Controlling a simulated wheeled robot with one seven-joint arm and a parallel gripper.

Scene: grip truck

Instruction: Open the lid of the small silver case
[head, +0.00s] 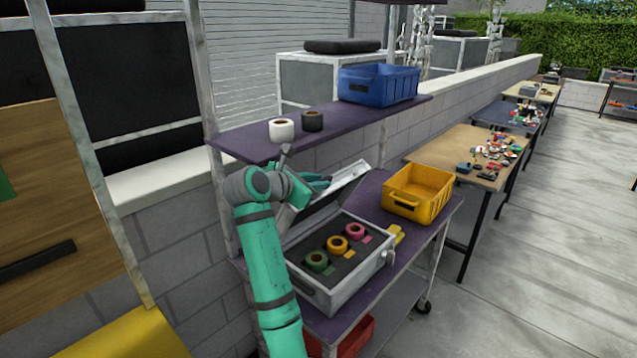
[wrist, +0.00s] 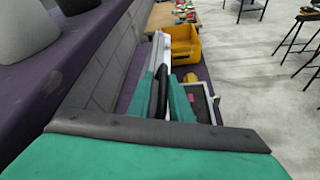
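The small silver case (head: 340,297) stands on the purple cart shelf. Its lid (head: 346,180) is raised and tilted back, and the dark foam inside shows green, yellow and pink tape rolls. My gripper (head: 314,184) is at the raised lid, on its left side, close to or touching it. In the wrist view, the lid's pale edge (wrist: 158,48) lies just beyond my teal fingers (wrist: 172,98), with a dark curved part between them. Whether the fingers are open or shut on the lid cannot be made out.
A yellow bin (head: 418,194) stands right of the case. The upper shelf (head: 240,147) above my gripper holds white (head: 281,129) and dark (head: 312,121) tape rolls and a blue bin (head: 378,84). A red bin (head: 357,337) is below.

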